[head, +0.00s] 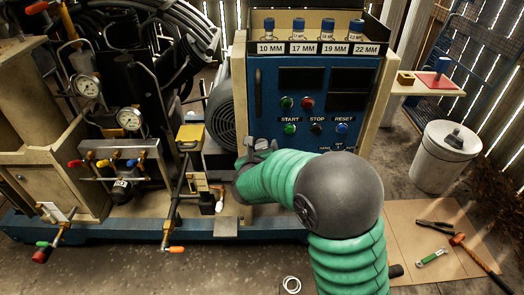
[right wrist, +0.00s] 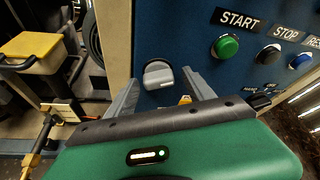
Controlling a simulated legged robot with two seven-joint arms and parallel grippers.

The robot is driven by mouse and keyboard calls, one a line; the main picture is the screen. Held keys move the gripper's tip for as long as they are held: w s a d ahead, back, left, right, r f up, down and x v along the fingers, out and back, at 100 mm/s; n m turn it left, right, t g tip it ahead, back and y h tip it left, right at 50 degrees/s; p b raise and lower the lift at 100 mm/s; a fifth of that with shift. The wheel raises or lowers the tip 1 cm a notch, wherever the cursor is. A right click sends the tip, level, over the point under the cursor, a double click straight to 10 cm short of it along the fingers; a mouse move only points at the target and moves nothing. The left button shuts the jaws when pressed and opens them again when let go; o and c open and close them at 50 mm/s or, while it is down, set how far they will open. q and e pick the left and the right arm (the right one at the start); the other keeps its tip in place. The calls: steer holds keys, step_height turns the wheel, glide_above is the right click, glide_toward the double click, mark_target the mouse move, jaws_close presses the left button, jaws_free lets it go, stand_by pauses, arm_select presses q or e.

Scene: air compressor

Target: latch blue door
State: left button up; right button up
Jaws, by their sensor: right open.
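The blue door (head: 265,112) is the front panel of the beige cabinet and looks flush with its frame. A dark vertical handle (head: 258,93) is on its left side. A grey latch knob (right wrist: 158,76) sits low near the door's left edge in the right wrist view; in the head view my gripper mostly hides it. My right gripper (head: 257,147) is open at the door's lower left. In the right wrist view its two fingers (right wrist: 160,86) stand on either side of the knob; I cannot tell whether they touch it. My left gripper is not in view.
Start, stop and reset buttons (head: 316,129) are on the door right of the knob. Gauges, valves and a yellow box (head: 190,134) are at left.

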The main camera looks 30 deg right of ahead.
steer(key=shift+a, duration=0.2)
steer(key=shift+c, duration=0.3)
steer(key=shift+a+r, duration=0.1)
steer(key=shift+c, duration=1.1)
jaws_close()
steer(key=shift+a+f+n+h+p, duration=0.15)
steer(key=shift+n+h, duration=0.75)
steer(key=shift+n, duration=0.85)
steer(key=shift+d+f+n+h+p, duration=0.1)
steer(key=shift+f+n+h, duration=0.1)
steer(key=shift+n+h, duration=1.1)
steer(key=shift+a+f+n+h+p, duration=0.15)
steer(key=shift+n+h, duration=0.35)
steer(key=shift+n, duration=1.65)
steer(key=shift+d, duration=0.1)
